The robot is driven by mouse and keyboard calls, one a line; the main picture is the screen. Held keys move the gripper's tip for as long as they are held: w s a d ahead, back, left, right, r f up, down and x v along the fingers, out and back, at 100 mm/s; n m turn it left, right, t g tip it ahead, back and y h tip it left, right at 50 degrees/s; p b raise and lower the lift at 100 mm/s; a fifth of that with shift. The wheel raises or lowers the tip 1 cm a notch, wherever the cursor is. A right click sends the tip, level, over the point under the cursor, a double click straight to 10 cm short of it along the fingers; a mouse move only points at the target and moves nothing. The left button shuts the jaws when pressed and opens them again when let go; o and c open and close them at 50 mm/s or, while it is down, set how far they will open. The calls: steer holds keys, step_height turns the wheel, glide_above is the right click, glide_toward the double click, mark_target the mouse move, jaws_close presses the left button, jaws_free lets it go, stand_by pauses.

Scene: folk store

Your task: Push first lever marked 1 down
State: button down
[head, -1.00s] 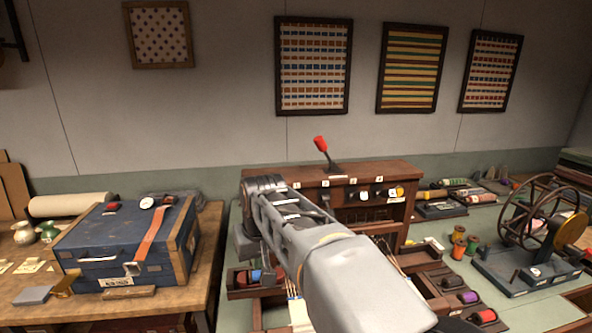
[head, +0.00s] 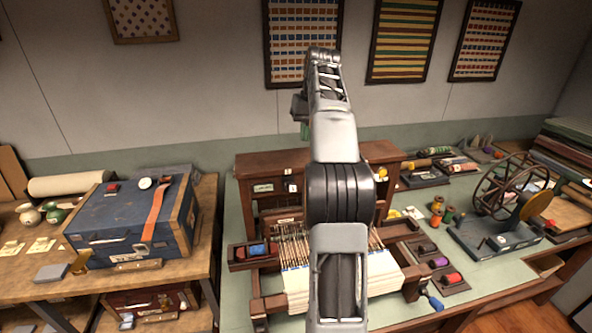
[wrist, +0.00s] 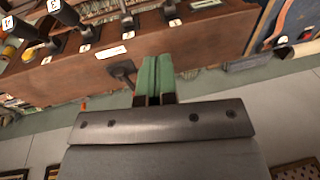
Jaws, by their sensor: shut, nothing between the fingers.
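My gripper (wrist: 158,75) has green fingers, shut and empty. In the wrist view they hang over the top edge of the brown wooden cabinet (wrist: 60,80). In the head view the gripper (head: 305,130) is above the cabinet (head: 275,165), left of its middle. A row of dark levers with small white tags runs along the cabinet in the wrist view. The lever nearest the fingers (wrist: 169,10) is above them in the picture, with a tag (wrist: 175,22) too small to read surely. The fingers are apart from it. In the head view my arm hides most levers.
A dark bracket (wrist: 122,70) on the cabinet is close left of my fingers. A loom with white threads (head: 300,285) stands in front of the cabinet. A blue case (head: 130,225) is at left and a spinning wheel (head: 510,215) at right. Framed textiles hang behind.

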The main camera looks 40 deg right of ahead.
glide_toward(290, 186)
steer(key=w+d+f, duration=0.3)
steer(key=f, duration=0.2)
steer(key=shift+s+a+f, duration=0.25)
steer(key=shift+a+f, duration=0.3)
steer(key=shift+f, duration=0.3)
steer(key=shift+f, duration=0.1)
